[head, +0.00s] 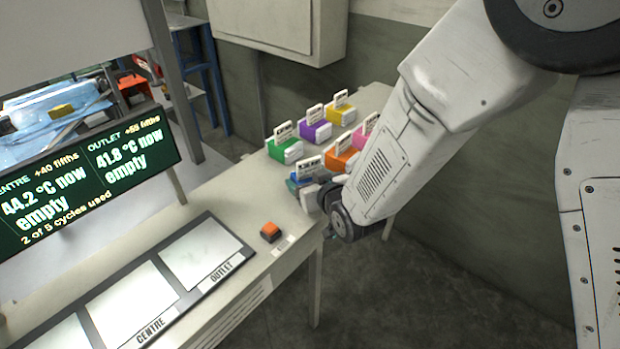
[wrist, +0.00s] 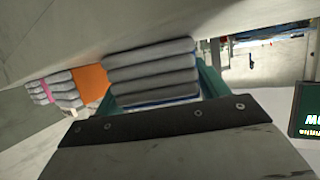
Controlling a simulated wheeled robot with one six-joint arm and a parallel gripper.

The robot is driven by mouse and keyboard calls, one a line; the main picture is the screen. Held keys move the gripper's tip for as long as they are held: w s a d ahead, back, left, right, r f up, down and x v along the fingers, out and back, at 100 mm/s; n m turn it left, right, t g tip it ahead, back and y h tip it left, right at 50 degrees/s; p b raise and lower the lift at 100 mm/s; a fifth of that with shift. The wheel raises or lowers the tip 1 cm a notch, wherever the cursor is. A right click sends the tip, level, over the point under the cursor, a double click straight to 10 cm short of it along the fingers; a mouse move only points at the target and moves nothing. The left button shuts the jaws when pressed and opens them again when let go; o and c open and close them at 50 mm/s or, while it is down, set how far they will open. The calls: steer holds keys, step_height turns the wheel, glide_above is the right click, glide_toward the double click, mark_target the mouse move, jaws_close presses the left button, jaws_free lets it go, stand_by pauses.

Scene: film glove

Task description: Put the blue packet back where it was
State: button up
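In the wrist view, a grey-white ribbed stack with a thin blue edge, which looks like the blue packet (wrist: 152,70), lies between the teal fingers of my gripper (wrist: 160,98). The fingers flank it closely. I cannot tell whether they press on it. In the head view my gripper (head: 322,196) is low by the blue packet, its fingertips mostly hidden.
Green (head: 284,149), purple (head: 316,131), yellow (head: 341,115), orange (head: 342,159) and pink (head: 362,138) packets stand close by. The OUTLET plate (head: 200,252) and CENTRE plate (head: 132,302) are bare. The display (head: 90,180) reads both empty. An orange-topped button (head: 270,231) sits between.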

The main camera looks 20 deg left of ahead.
steer(key=shift+o, duration=0.6)
steer(key=shift+r, duration=0.1)
steer(key=shift+d+r, duration=0.15)
steer(key=v, duration=1.1)
steer(key=shift+s+d, duration=0.25)
steer(key=shift+s, duration=0.05)
steer(key=shift+r, duration=0.1)
